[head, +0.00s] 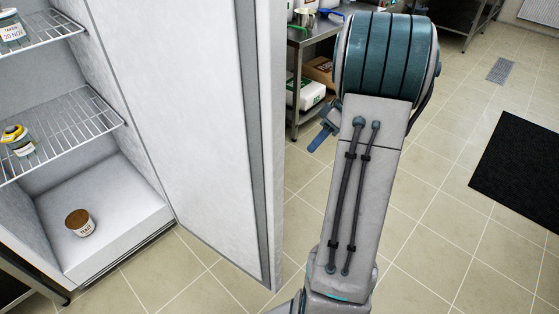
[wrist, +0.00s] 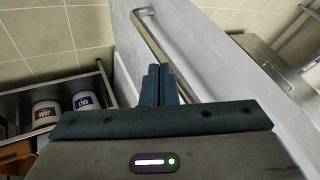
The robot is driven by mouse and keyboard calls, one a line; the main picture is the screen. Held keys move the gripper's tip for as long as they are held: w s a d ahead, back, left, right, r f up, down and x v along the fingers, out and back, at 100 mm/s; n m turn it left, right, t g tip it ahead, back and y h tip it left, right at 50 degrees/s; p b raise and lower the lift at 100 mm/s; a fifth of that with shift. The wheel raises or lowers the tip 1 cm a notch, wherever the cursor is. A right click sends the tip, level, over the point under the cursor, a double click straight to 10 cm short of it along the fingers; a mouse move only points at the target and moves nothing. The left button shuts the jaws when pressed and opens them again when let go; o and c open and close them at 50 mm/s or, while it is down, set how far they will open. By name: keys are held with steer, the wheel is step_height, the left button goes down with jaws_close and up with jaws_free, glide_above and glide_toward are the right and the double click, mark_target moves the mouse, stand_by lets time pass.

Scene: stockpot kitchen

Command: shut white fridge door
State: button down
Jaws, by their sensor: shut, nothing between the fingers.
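The white fridge door (head: 185,110) stands open in the head view, its inner face toward me and the fridge interior (head: 95,185) exposed at the left. In the wrist view the door's outer face (wrist: 215,45) runs away diagonally, with a long metal bar handle (wrist: 152,38) on it. My gripper (wrist: 160,68) is shut and empty, its dark blue fingers together beside the handle. The fingers hide part of the handle, and I cannot tell whether they touch it. In the head view the gripper (head: 322,138) shows partly, past the door's free edge.
Wire shelves (head: 75,130) in the fridge hold jars, and a brown-lidded tub (head: 79,222) sits on its floor. A steel table (head: 312,37) with goods stands behind the door. A black mat (head: 520,165) lies at the right. The tiled floor between is clear.

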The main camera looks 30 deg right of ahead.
steer(key=s+a+f, duration=0.1)
steer(key=a+f, duration=0.6)
steer(key=a, duration=0.2)
steer(key=shift+a+f, duration=0.25)
steer(key=shift+f, duration=0.15)
steer(key=shift+a+b, duration=0.1)
steer(key=shift+b, duration=0.25)
